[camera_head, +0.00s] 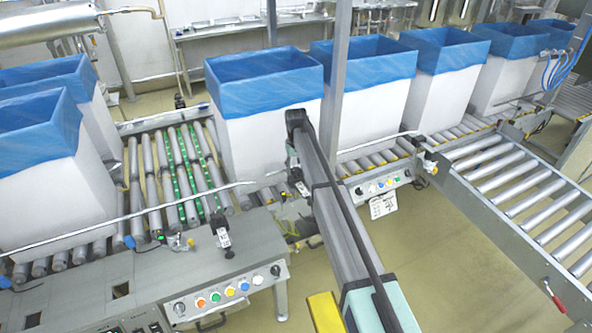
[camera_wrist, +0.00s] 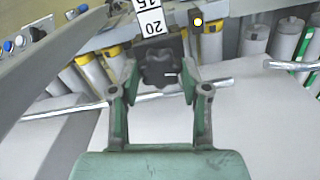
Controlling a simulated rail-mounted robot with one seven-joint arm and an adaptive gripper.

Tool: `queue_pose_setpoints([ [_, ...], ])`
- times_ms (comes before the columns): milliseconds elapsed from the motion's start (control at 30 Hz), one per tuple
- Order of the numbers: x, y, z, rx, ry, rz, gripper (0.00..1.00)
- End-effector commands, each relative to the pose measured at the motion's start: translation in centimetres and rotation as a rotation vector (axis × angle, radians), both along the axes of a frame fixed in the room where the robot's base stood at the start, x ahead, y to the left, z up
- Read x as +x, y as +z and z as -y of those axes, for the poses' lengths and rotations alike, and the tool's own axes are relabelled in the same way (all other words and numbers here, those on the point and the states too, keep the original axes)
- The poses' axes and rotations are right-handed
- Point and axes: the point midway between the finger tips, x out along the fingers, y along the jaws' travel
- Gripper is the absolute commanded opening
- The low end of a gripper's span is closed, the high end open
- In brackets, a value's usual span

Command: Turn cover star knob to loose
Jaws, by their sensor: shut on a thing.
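In the wrist view, the dark star knob (camera_wrist: 158,66) sits just below a white scale plate (camera_wrist: 150,17) marked 20 and 15. My gripper (camera_wrist: 160,76) has its two green-padded fingers on the left and right sides of the knob, shut on it. The knob's turn position, tight or loose, cannot be told. In the head view I cannot make out the gripper's fingers or the held knob.
A metal guide rail (camera_wrist: 65,112) runs behind the fingers in the wrist view. Blue-lined white boxes (camera_head: 262,135) stand on roller conveyors in the head view. A control panel (camera_head: 228,288) with coloured buttons is at the lower left. An empty roller conveyor (camera_head: 520,185) is at right.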

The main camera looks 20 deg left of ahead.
Motion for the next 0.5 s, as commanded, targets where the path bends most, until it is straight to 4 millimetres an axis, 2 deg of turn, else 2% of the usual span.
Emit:
queue_pose_setpoints([
  [500, -0.1, -0.22, 0.07, -0.002, 0.491, -0.002, 0.11],
])
